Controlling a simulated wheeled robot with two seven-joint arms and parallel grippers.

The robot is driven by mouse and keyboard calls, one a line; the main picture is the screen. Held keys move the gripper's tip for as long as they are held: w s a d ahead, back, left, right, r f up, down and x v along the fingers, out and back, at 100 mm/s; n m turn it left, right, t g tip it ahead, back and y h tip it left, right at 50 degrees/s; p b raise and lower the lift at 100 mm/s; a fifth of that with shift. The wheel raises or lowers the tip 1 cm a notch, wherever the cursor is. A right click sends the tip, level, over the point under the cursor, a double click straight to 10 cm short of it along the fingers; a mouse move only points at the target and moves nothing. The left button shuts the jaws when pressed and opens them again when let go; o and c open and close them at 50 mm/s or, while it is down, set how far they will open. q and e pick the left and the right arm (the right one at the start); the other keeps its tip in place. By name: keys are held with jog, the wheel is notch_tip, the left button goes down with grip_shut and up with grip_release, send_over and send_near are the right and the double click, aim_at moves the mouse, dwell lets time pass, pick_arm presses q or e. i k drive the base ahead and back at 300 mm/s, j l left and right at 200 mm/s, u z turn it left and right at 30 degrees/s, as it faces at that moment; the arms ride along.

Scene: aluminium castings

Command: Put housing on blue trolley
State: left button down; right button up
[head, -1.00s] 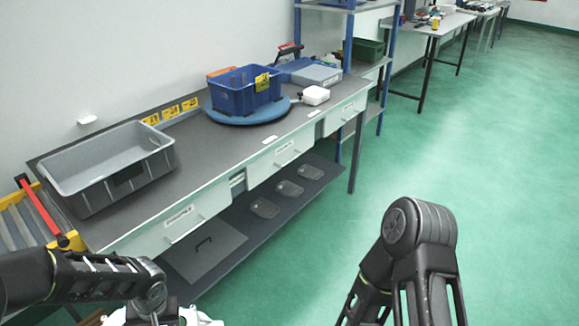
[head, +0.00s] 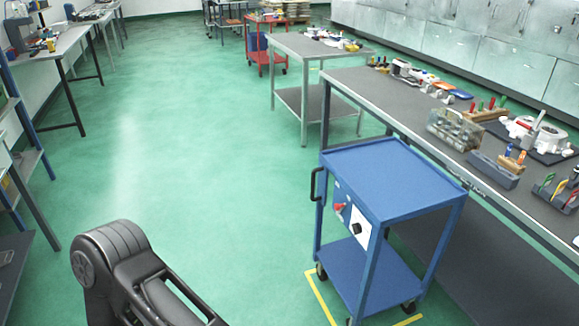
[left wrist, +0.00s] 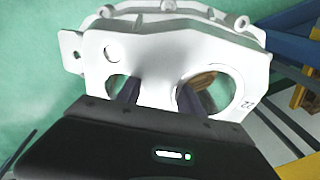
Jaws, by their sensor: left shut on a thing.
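The housing (left wrist: 165,52), a pale grey-white casting with two large round openings and bolt lugs along its edge, fills the upper middle of the left wrist view. My left gripper (left wrist: 158,96) is shut on it, its fingers reaching into the two openings. The blue trolley (head: 390,178) stands right of centre in the head view, with an empty flat top, a lower shelf and a black handle on its left. The left gripper and held housing are outside the head view. My right gripper is not visible; only a dark arm link shows there.
A long grey bench (head: 358,88) runs just behind and right of the trolley, with tool holders and another white casting (head: 535,135). Yellow floor tape (head: 322,298) lies around the trolley's base. Open green floor (head: 215,165) lies left of the trolley.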

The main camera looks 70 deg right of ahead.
aim_at(389, 174)
jog(key=z, duration=3.6)
jog(key=i+l, duration=1.4)
